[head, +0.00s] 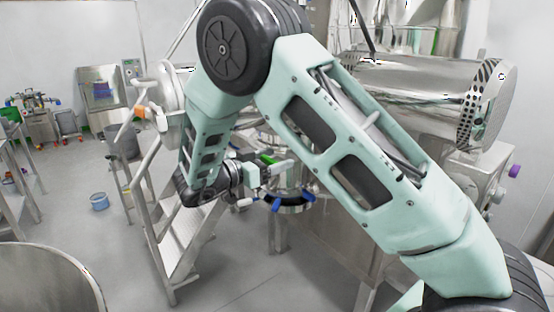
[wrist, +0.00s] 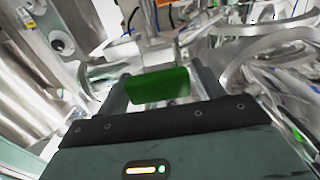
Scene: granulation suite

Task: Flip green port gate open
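The green port gate part (wrist: 158,88) shows in the wrist view as a green block just beyond my gripper (wrist: 160,92), in line with the gap between its two fingers. The fingers stand wide apart, one at each side of the green part. Whether either finger touches it cannot be told. In the head view my gripper (head: 275,172) is at the end of the bent arm, and a small green piece (head: 265,158) shows right beside it. My arm hides much of the equipment around it.
A large shiny cylindrical vessel (head: 425,95) stands behind my arm at right. Metal steps (head: 185,240) with railings are left of the gripper. Blue-handled clamps (head: 277,205) ring a part below the gripper.

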